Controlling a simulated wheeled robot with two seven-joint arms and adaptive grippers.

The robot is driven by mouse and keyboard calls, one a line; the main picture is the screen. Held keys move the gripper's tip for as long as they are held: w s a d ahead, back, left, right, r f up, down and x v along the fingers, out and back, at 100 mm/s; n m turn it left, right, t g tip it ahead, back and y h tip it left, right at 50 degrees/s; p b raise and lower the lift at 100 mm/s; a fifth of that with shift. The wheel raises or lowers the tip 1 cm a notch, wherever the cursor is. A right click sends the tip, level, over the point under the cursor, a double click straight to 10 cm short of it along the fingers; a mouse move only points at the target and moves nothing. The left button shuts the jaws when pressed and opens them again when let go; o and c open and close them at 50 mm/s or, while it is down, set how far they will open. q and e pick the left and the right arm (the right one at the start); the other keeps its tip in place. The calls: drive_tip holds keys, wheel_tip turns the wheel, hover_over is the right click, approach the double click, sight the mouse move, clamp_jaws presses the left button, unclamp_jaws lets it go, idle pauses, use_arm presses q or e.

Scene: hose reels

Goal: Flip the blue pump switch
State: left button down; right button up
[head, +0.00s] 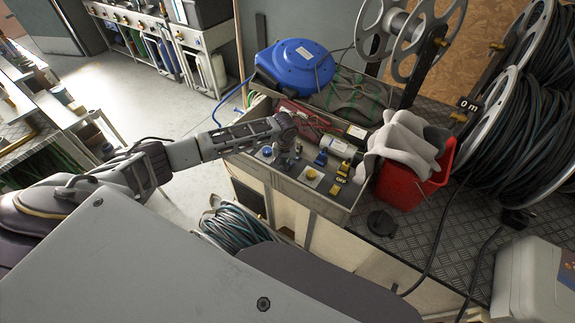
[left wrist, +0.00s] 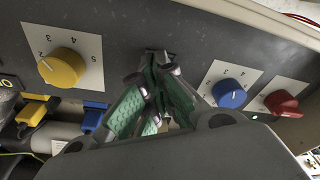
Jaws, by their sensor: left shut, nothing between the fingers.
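My left gripper (head: 284,163) reaches over the grey control panel (head: 293,184), with its tips close to the panel face. In the left wrist view the green-padded fingers (left wrist: 158,68) are together and hold nothing. A small dark part with a bluish edge (left wrist: 152,52) shows right at the fingertips, mostly hidden; I cannot tell if it is the blue pump switch or if the fingers touch it. A round blue knob (left wrist: 229,94) on a white dial sits beside the fingers and shows in the head view (head: 267,151). My right gripper is not in view.
A yellow dial knob (left wrist: 62,67) and a red knob (left wrist: 280,102) flank the fingers. Blue (head: 321,158) and yellow (head: 343,168) handles stand right of the gripper. A red bin (head: 408,185) with a grey cloth and a blue hose reel (head: 296,65) stand nearby.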

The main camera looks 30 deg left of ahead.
use_arm(q)
drive_tip(key=shift+f, duration=0.45)
idle(0.6)
drive_tip(key=shift+r, duration=0.1)
drive_tip(key=shift+r+p, duration=3.45)
drive_tip(key=shift+p, duration=0.6)
drive_tip(key=shift+w+d, duration=0.1)
drive_tip(key=shift+d, duration=0.05)
